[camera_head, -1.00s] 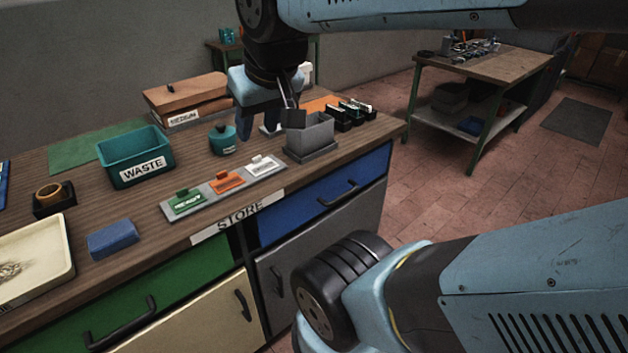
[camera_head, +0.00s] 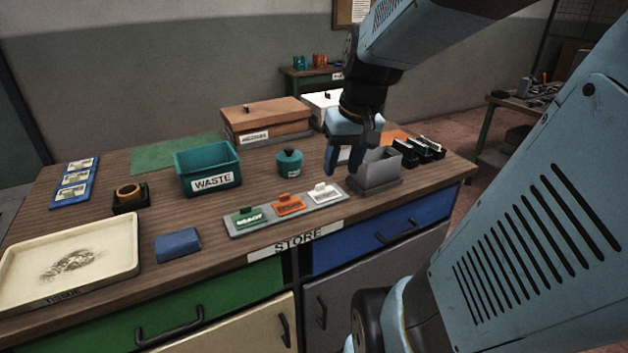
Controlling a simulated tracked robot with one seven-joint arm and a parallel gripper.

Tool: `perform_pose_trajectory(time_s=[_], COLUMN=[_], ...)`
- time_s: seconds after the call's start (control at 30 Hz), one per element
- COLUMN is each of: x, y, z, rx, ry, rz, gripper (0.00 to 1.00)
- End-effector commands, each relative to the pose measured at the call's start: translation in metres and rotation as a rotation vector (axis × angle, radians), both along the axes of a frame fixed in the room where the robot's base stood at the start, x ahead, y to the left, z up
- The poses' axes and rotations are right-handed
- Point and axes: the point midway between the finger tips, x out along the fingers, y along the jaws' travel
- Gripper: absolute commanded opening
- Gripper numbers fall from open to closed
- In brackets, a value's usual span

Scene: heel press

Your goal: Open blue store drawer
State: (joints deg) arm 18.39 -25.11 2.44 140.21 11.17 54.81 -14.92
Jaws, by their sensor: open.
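The blue store drawer (camera_head: 345,250) is in the right front of the wooden bench, under its top edge. It looks shut, flush with the front. Its dark bar handle (camera_head: 397,231) sits on the right half of its face. My gripper (camera_head: 350,165) hangs over the bench top, behind and above the drawer, pointing down beside a grey box. It is open and apart from the handle. I see nothing between its fingers, though they partly hide each other.
A grey box (camera_head: 378,172) stands close to my gripper. A tray of green, orange and white tags (camera_head: 288,206) lies near the front edge. The STORE label (camera_head: 296,238) is on the edge. A green drawer (camera_head: 205,309) is at left, a grey door (camera_head: 375,275) below the blue drawer.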

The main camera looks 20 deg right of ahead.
Motion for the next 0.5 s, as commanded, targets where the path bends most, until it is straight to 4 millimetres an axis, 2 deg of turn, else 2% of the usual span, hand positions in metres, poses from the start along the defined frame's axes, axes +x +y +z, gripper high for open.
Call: perform_pose_trajectory(time_s=[0.2,0.5], x=[0.021,0.035], y=[-0.036,-0.091], z=[-0.037,-0.088], rx=[0.13,0.352], ry=[0.113,0.184], rz=[-0.066,-0.159], gripper=[0.42,0.42])
